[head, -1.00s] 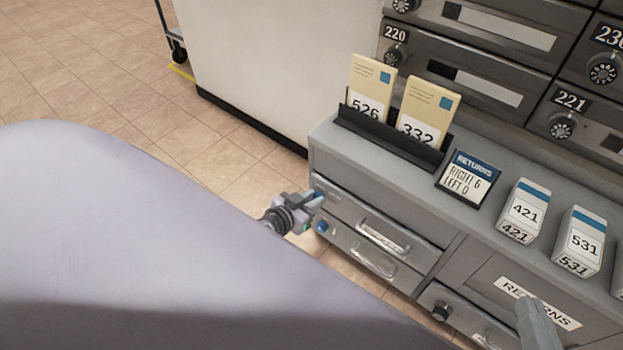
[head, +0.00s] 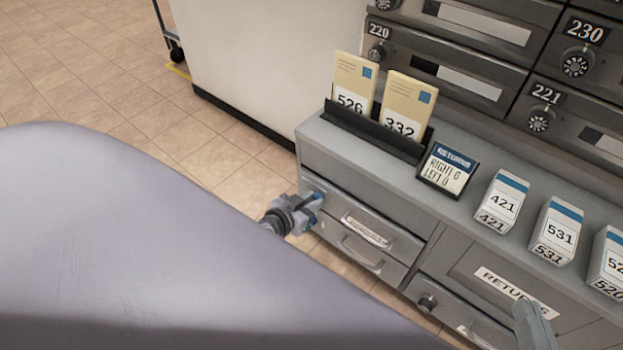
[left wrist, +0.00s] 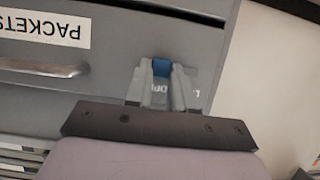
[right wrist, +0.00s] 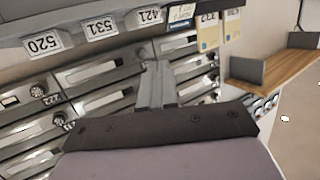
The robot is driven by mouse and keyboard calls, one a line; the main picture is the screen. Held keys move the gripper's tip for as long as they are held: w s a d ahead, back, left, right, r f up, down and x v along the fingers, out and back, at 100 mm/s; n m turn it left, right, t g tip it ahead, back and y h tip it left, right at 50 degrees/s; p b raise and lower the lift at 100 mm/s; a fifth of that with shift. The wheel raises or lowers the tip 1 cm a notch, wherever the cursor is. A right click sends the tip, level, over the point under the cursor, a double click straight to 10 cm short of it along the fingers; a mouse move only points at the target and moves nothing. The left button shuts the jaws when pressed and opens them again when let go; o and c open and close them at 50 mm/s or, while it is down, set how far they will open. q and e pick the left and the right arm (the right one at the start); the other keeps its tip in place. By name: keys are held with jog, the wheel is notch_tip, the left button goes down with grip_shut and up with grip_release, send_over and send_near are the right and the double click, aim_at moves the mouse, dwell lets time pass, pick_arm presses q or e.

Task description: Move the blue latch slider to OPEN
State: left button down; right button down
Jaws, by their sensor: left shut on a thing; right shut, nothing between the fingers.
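The blue latch slider (left wrist: 161,67) is on the grey front of the PACKETS drawer (left wrist: 110,65) in the left wrist view. My left gripper (left wrist: 161,76) is shut on it, one finger on each side. Faint lettering on the drawer front by the fingers is partly covered and cannot be read in full. In the head view my left gripper (head: 312,207) is at the left end of the cabinet's drawers, with some blue showing at the fingers. My right gripper (right wrist: 157,82) is shut and empty, away from the slider; its tip shows in the head view (head: 524,312) before the RETURNS front.
The grey cabinet (head: 318,137) carries a black holder with two envelopes, a RETURNS sign (head: 447,170) and several numbered boxes (head: 500,200). Dark numbered mailboxes (head: 450,60) rise behind. My pale body covers the lower left.

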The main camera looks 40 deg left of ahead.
pick_arm(q)
jog(key=c, duration=1)
grip_release()
jog(key=shift+d, duration=0.25)
jog(key=shift+o, duration=0.2)
jog(key=p+v, duration=0.3)
jog(key=v, duration=0.4)
pick_arm(e)
jog(key=shift+w+a+m+g+y, duration=0.2)
jog(key=shift+a+m+g, duration=0.15)
jog(key=shift+a, duration=0.15)
jog(key=shift+w+a+m+g+y, duration=0.15)
jog(key=shift+a+m+g, duration=0.15)
jog(key=shift+a, duration=0.2)
pick_arm(q)
jog(key=shift+s, duration=0.1)
